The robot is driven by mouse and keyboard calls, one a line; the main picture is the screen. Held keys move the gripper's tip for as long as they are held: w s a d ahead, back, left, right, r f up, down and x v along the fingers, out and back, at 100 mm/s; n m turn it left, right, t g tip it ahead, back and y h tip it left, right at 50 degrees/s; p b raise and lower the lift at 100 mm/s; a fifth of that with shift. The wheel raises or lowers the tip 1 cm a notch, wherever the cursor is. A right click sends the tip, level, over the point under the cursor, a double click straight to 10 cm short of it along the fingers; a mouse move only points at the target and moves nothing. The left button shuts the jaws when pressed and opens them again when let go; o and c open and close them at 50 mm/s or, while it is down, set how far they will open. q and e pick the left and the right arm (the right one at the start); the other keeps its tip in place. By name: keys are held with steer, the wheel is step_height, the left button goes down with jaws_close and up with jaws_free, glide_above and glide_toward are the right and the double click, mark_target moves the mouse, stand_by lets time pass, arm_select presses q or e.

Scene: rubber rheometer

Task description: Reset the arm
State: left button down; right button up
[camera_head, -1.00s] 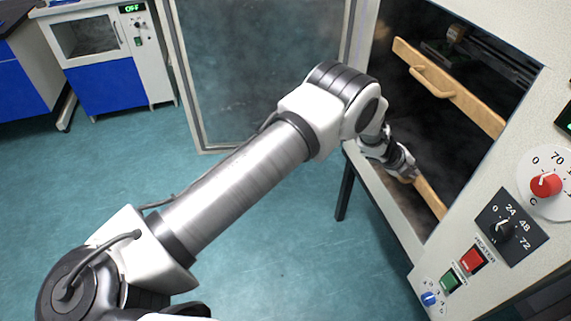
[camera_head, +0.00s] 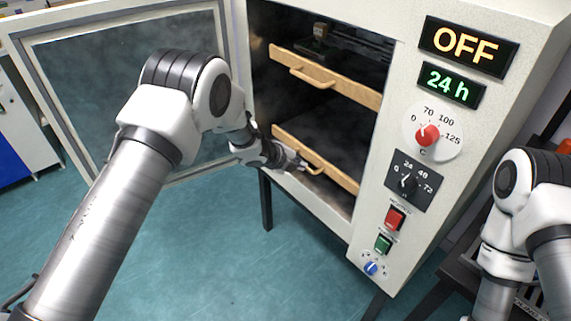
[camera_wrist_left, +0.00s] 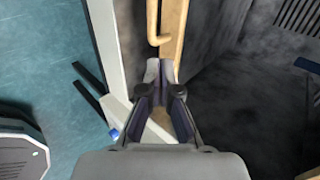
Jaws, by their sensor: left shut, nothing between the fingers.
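My left arm (camera_head: 125,190) reaches in from the left to the open oven cabinet. Its gripper (camera_head: 301,165) is shut and empty beside the handle (camera_head: 314,166) of the lower wooden-fronted drawer (camera_head: 342,177). In the left wrist view the fingertips (camera_wrist_left: 160,70) lie just short of the wooden handle (camera_wrist_left: 154,30), with no drawer part held between them. Whether they touch the drawer front is unclear. My right arm (camera_head: 535,215) shows at the right edge; its gripper is out of view.
The upper drawer (camera_head: 345,82) has a similar handle. The glass door (camera_head: 120,80) stands open at the left. The cabinet's control panel (camera_head: 405,165) has an OFF display (camera_head: 462,46), a 24 h display (camera_head: 451,84), dials and buttons. Open floor (camera_head: 225,255) lies in front.

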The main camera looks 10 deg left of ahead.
arm_select(q)
steer(key=s+a+f+n+g+p, duration=0.1)
steer(key=s+a+f+n+p, duration=0.15)
steer(key=s, duration=0.55)
steer(key=s+a+f+n+g+y+p, duration=0.1)
steer(key=s+f+n+g, duration=0.1)
steer(key=s+f, duration=0.35)
steer(key=s+a+f+n+g+p, duration=0.1)
steer(key=s+a+f+n+p, duration=0.15)
steer(key=s, duration=0.65)
steer(key=s+a+n+g+y, duration=0.1)
steer(key=s+a+n+y, duration=0.1)
steer(key=s+n, duration=0.7)
steer(key=s+a+n+g+y, duration=0.2)
steer(key=s+a+n, duration=0.3)
steer(key=s+n, duration=0.4)
steer(key=s+r, duration=0.1)
steer(key=s, duration=0.4)
steer(key=shift+s+n+g+y+p, duration=0.15)
steer(key=shift+n+g+y+p, duration=0.15)
steer(key=shift+n+p, duration=0.1)
steer(key=shift+a+f, duration=0.1)
